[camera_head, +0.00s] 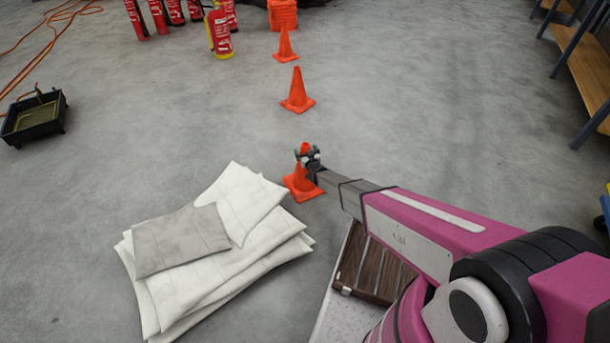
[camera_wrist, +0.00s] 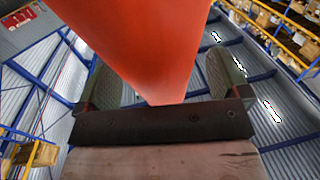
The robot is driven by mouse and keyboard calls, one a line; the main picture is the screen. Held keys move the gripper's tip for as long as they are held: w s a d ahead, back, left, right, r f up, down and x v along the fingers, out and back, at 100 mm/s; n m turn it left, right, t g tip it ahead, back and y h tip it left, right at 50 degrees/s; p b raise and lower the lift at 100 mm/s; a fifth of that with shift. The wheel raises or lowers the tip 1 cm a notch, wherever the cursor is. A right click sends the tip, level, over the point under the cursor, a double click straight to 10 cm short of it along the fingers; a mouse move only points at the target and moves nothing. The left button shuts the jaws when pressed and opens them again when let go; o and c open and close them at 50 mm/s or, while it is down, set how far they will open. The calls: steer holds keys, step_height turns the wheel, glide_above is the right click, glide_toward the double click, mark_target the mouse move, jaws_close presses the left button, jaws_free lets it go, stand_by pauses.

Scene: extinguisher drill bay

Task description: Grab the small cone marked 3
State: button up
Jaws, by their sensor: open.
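An orange cone (camera_head: 301,188) stands upright on the floor at the picture's centre in the head view, with its upper part partly covered by my gripper. My gripper (camera_head: 307,154) is at the cone's top end, with its fingers apart on either side of it. In the wrist view the orange cone (camera_wrist: 145,40) fills the space between the two open fingers. Two more orange cones, one nearer (camera_head: 297,92) and one farther (camera_head: 285,45), stand in a line behind it. I can read no number on any cone.
Folded white blankets (camera_head: 240,250) lie left of the near cone. A slatted brown item (camera_head: 375,270) lies below my arm. A black tray (camera_head: 35,117) is at left, fire extinguishers (camera_head: 219,32) at the back, a shelf (camera_head: 585,60) at right.

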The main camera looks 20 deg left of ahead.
steer(key=shift+w+a, duration=0.3)
steer(key=c, duration=1.6)
steer(key=shift+r, duration=0.1)
